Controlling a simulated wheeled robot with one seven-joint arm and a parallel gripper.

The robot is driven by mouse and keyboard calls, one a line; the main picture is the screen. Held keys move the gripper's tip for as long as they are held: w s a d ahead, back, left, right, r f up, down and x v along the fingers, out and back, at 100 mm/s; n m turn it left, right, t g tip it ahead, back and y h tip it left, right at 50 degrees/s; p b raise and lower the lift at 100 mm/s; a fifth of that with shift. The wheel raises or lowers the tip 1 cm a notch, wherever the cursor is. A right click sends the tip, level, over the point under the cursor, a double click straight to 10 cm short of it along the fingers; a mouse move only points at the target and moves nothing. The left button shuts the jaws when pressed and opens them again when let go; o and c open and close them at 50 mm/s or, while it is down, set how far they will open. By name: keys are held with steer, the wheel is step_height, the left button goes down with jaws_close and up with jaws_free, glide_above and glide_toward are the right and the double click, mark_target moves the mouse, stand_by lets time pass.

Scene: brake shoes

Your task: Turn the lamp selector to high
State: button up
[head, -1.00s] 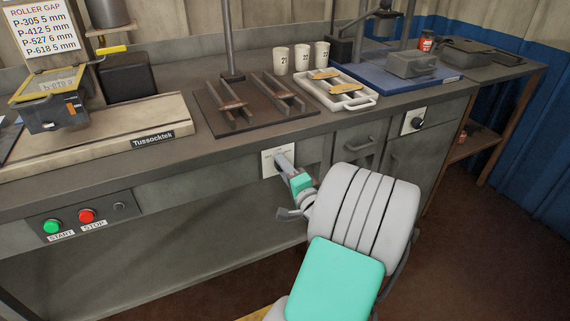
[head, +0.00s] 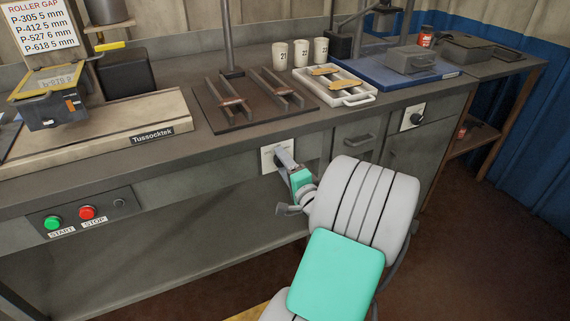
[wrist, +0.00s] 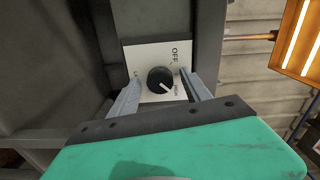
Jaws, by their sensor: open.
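The selector is a round black knob (wrist: 160,80) with a white pointer line, on a white plate (wrist: 145,55) in the wrist view. The plate is marked OFF and HIGH, with a third label partly hidden behind a finger. The pointer line slants to the lower right, toward the HIGH lettering. In the head view the plate (head: 267,158) is on the bench front, and my gripper hides the knob. My gripper (head: 284,158) is open, its two fingers on either side of the knob. I cannot tell whether they touch it.
A second black knob on a white plate (head: 413,117) is farther right on the bench front. A start/stop panel (head: 87,213) is at the left. The drawer handle (head: 360,140) sticks out right of my gripper. The benchtop overhangs above.

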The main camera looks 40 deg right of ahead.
steer(key=v, duration=0.7)
steer(key=shift+s, duration=0.4)
steer(key=shift+a, duration=0.15)
